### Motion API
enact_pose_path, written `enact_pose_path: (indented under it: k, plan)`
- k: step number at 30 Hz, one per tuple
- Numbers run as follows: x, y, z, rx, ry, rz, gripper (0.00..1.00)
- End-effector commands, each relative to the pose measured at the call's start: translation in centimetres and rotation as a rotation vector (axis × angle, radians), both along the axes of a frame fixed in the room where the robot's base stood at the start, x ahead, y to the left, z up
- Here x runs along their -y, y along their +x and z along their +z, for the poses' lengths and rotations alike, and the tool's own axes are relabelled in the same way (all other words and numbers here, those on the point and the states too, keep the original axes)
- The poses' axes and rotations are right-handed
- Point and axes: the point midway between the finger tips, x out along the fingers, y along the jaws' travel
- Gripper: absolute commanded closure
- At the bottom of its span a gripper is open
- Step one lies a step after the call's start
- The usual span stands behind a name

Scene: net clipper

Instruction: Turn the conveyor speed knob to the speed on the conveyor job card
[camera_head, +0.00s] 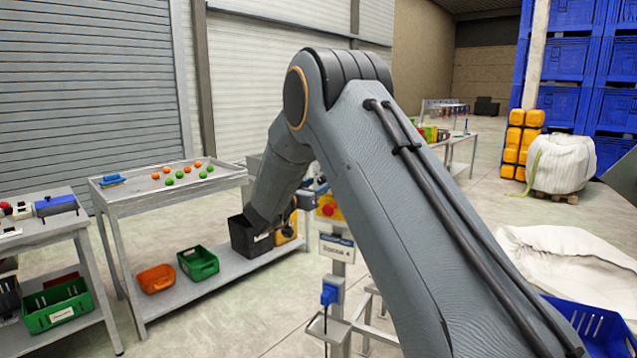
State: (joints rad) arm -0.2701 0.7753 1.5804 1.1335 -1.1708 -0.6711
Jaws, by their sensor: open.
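A control post stands at the middle, partly behind my arm. It carries a yellow box with a red button (328,209). Below this hangs a white card with a dark blue header (337,247), its text too small to read. I cannot make out the speed knob. My arm bends down from the upper middle, and its end is left of the post. My gripper (292,222) shows only as a small dark shape there, largely hidden by the arm. It is open, and I see nothing held. I cannot tell whether it touches anything.
A grey table (150,188) with orange and green balls stands at left. Orange (156,279), green (198,263) and black (250,240) bins sit on its lower shelf. A blue crate (592,325) and white sacking (560,258) are at right. Floor shows between table and post.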

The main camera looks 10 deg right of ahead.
Motion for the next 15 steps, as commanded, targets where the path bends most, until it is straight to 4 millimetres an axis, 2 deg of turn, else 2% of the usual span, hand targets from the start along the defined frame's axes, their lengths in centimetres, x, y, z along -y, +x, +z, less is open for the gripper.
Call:
enact_pose_path:
  k: [5,13,15]
  plan:
    - [0.77,0.87,-0.02,-0.001,0.001,0.001,0.56]
    - [0.84,0.98,-0.05,-0.001,0.001,0.001,0.56]
    - [0.83,0.98,-0.05,-0.001,0.001,0.001,0.68]
